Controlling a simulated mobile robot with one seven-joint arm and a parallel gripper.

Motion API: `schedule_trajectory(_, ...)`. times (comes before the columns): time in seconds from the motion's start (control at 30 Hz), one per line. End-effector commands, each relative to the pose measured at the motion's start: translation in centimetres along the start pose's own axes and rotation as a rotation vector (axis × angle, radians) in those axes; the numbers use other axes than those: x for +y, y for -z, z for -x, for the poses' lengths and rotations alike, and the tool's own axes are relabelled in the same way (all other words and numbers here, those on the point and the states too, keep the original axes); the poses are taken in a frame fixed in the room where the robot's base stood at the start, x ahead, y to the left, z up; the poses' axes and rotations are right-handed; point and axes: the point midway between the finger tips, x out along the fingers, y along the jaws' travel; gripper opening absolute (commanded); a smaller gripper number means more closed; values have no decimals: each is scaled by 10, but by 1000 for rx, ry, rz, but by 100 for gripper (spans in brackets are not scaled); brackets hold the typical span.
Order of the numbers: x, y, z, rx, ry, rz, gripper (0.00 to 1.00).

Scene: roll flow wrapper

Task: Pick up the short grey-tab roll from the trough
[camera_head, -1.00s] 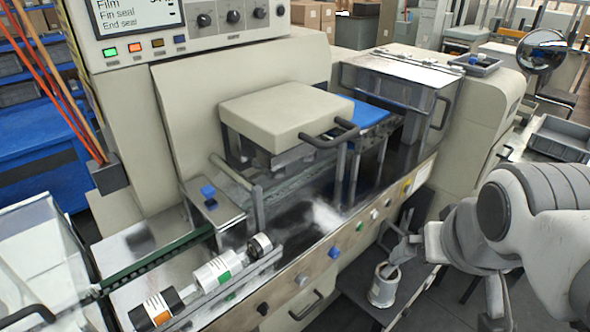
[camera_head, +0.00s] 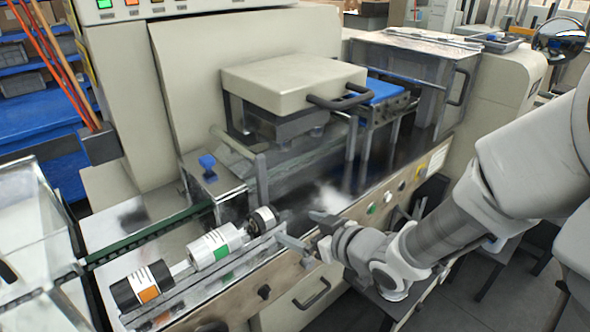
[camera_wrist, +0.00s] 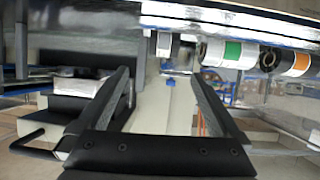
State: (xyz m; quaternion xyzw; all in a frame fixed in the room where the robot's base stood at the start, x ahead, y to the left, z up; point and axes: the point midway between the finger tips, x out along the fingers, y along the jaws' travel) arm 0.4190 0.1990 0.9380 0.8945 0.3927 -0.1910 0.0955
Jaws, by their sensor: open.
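The short grey-tab roll (camera_head: 262,219) is a small dark roll with a pale band, lying at the right end of the trough (camera_head: 212,272). It also shows in the wrist view (camera_wrist: 163,45), beyond the fingertips and roughly centred between them. My gripper (camera_head: 300,228) is open and empty at the front right of this roll, apart from it. Its two fingers (camera_wrist: 160,78) spread wide in the wrist view. A white roll with a green tab (camera_head: 214,247) and a black-and-white roll with an orange tab (camera_head: 142,286) lie to the left in the same trough.
The beige wrapper head (camera_head: 292,82) with its black handle overhangs behind the trough. A steel block with a blue knob (camera_head: 208,162) stands behind the rolls. A clear-walled box (camera_head: 38,240) is at the left. The dark deck right of the short roll is clear.

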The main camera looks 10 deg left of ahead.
Motion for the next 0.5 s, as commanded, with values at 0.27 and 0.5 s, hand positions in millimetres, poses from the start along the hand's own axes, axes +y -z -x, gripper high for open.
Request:
schedule_trajectory(0.27, -10, 1, -15, 40, 45, -10, 100)
schedule_trajectory(0.5, -12, -3, -58, 39, 44, -7, 100)
